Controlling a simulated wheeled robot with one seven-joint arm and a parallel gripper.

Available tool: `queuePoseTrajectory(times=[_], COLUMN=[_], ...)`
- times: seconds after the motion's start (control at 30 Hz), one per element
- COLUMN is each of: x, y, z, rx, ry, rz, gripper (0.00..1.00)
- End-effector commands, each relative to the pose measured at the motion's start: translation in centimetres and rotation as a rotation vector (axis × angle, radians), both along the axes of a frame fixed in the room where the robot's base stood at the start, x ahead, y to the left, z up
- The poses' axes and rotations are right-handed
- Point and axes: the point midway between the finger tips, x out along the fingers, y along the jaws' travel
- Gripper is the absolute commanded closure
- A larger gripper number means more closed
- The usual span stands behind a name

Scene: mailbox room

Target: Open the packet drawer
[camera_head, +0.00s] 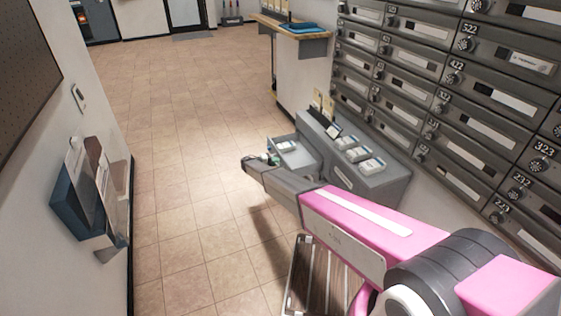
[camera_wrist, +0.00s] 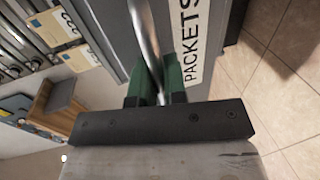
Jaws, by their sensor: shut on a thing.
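The packet drawer (camera_head: 312,167) juts out from the left end of the low grey cabinet (camera_head: 385,187), with pale packets visible inside. In the wrist view, its grey front (camera_wrist: 112,40) carries a white "PACKETS" label (camera_wrist: 190,38) and a curved metal handle (camera_wrist: 146,38). My gripper (camera_wrist: 157,82) has its green fingers on either side of the handle, shut on it. In the head view my gripper (camera_head: 266,159) is at the drawer's outer front, and my wrist and arm hide part of the drawer and the cabinet's lower front.
Numbered mailboxes (camera_head: 430,85) line the right wall above the cabinet. A wooden ledge (camera_head: 290,28) holds a blue item behind it. A blue wall holder (camera_head: 82,205) hangs on the left wall. The tiled floor (camera_head: 185,150) between is clear.

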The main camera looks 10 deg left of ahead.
Motion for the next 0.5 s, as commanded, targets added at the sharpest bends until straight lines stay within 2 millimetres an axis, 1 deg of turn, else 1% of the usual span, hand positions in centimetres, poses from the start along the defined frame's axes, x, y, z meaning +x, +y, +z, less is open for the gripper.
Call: queuePoseTrajectory(times=[0.13, 0.43, 0.47, 0.5], x=[-0.25, -0.24, -0.24, -0.24], y=[0.37, 0.36, 0.36, 0.35], z=[-0.02, -0.02, -0.02, -0.03], rx=[0.000, 0.001, 0.001, 0.001], ry=[0.000, 0.001, 0.001, 0.001], rz=[-0.001, -0.001, -0.001, -0.001], gripper=[1.00, 1.00, 0.84, 0.71])
